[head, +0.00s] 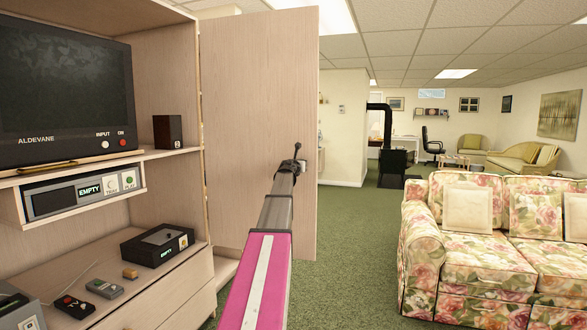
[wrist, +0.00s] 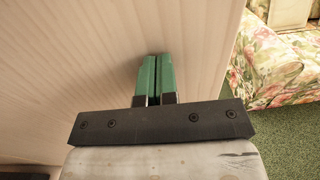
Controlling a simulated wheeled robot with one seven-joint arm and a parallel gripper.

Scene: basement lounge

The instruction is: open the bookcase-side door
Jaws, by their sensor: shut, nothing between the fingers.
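The door (head: 257,105) is a tall, pale wood panel at the right side of the TV cabinet (head: 168,75). It stands open, swung out from the cabinet, with a broad flat face toward me. A small pale piece (head: 321,158), perhaps its handle, shows at its free edge. My gripper (head: 297,150) is in front of the door near that edge. In the wrist view its green fingers (wrist: 155,58) are pressed together with nothing between them, close to the wood panel (wrist: 80,60). I cannot tell whether the fingertips touch it.
A floral sofa (head: 480,250) stands at the right. Green carpet (head: 365,225) lies clear between door and sofa. A black stove (head: 392,167) stands farther back.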

